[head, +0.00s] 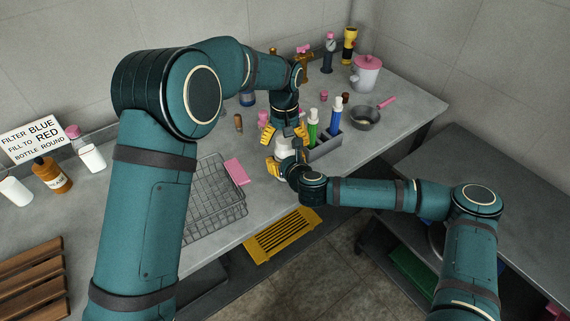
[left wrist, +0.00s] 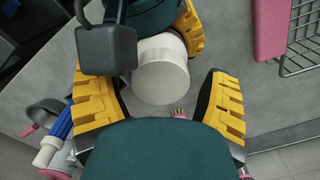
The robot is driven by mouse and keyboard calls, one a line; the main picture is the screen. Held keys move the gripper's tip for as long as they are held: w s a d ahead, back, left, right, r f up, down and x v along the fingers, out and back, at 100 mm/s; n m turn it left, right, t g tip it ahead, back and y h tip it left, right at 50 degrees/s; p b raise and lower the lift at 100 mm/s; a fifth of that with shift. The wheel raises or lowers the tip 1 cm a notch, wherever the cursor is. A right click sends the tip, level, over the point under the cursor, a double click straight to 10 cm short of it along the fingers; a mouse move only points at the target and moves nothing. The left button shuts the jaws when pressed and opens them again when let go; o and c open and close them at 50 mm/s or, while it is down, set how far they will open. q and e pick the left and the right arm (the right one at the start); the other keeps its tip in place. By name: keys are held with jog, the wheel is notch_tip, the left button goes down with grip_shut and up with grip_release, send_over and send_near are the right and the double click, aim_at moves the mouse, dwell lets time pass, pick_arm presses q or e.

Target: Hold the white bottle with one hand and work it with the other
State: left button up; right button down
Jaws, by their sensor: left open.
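The white bottle (head: 283,148) stands near the counter's front edge in the head view, partly hidden by both grippers. Its round white top (left wrist: 160,72) fills the middle of the left wrist view. My left gripper (head: 283,132) points down over the bottle. In the left wrist view its yellow fingers (left wrist: 160,108) are apart, one on each side of the white top, with a gap visible on the right. My right gripper (head: 284,168) comes in from the front right, low on the bottle. One of its yellow fingers lies against the bottle's side; the other is mostly hidden.
A wire basket (head: 213,205) with a pink sponge (head: 236,172) is left of the bottle. A yellow grate (head: 283,236) lies below the front edge.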

pick_arm(q)
jog(key=shift+w+r, duration=0.1)
jog(key=shift+r, duration=2.15)
jog(key=shift+r+n, duration=1.7)
jog(key=shift+r, duration=0.05)
jog(key=shift+f, duration=0.15)
jog(key=shift+f, duration=3.9)
